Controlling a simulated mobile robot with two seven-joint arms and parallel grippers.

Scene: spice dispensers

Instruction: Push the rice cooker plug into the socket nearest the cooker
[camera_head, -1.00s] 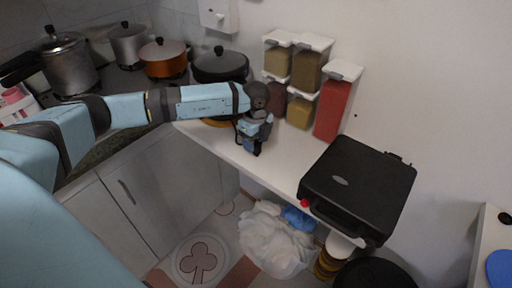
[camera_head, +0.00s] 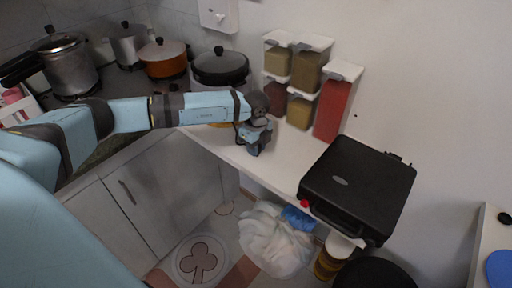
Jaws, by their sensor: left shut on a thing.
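My left gripper (camera_head: 254,150) hangs pointing down over the white counter, in front of the spice dispensers. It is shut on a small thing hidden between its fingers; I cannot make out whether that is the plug. A pot with a black lid (camera_head: 220,68) and pale sides stands at the counter's back, left of the dispensers, and looks like the rice cooker. A white wall fitting (camera_head: 218,16) with a knob-like part is above it; I cannot tell whether it is a socket. No cord shows clearly. My right gripper is out of view.
Spice dispensers (camera_head: 332,105) hang on the wall just behind my left gripper. A black grill-like appliance (camera_head: 357,188) sits at the counter's right end. Pots, one of them orange (camera_head: 164,58), stand on the stove at the left. A white bag (camera_head: 273,240) lies below.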

